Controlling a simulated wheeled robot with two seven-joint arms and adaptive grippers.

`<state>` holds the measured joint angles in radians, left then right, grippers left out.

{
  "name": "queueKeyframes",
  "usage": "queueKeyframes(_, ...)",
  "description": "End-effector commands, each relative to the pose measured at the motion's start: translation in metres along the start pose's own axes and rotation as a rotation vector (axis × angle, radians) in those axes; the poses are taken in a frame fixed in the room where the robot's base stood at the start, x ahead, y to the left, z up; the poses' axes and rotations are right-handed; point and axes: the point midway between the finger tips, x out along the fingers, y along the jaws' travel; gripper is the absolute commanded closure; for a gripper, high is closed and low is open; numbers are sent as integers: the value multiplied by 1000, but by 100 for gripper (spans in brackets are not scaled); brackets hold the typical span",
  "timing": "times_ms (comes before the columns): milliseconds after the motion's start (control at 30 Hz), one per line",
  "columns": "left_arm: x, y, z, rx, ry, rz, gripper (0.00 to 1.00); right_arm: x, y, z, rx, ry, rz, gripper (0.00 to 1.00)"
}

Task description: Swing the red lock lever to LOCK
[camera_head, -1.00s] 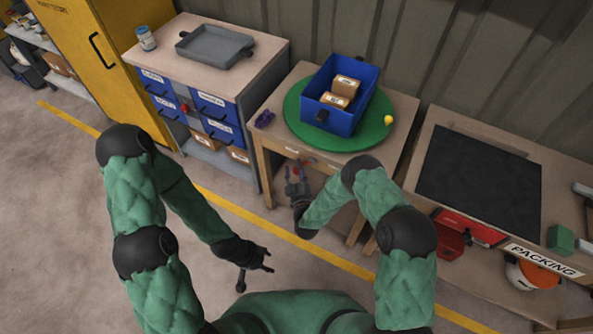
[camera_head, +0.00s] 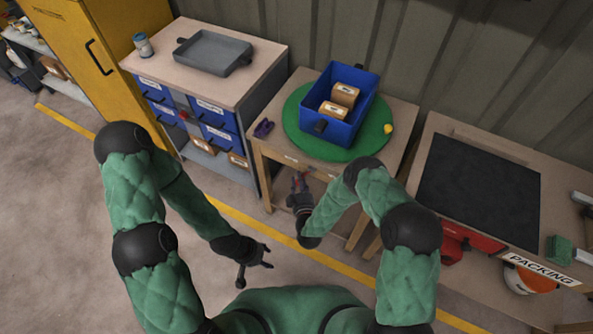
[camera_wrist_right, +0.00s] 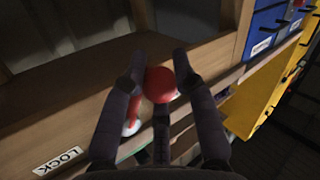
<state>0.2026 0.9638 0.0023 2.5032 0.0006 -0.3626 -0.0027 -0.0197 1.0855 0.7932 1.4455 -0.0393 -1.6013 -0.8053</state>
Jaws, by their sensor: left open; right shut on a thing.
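The red lock lever (camera_wrist_right: 160,85) shows in the right wrist view as a red ball knob between the two fingers of my right gripper (camera_wrist_right: 163,70). Part of a red shaft and a pale round end show by the left finger. A white LOCK label (camera_wrist_right: 58,162) is on the wooden table front at lower left, apart from the knob. In the head view my right gripper (camera_head: 297,182) is at the front of the turntable table, shut on the lever, which it largely hides. My left gripper (camera_head: 262,262) is open and empty, over the floor.
On the table a green turntable (camera_head: 291,112) carries a blue bin (camera_head: 330,128) with two cartons. A drawer cabinet (camera_head: 215,115) stands left, the PACKING bench (camera_head: 480,210) right. The floor around my left gripper is clear.

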Motion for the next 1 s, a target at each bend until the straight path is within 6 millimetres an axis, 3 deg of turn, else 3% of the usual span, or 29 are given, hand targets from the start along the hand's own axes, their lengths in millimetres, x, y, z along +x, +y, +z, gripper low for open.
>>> queueKeyframes(200,-19,7,1,0,0,0,50,-20,5,10,-161,-121,-38,100)
queueKeyframes(1000,-63,22,2,0,0,0,50,-50,39,31,-728,-520,-154,100)
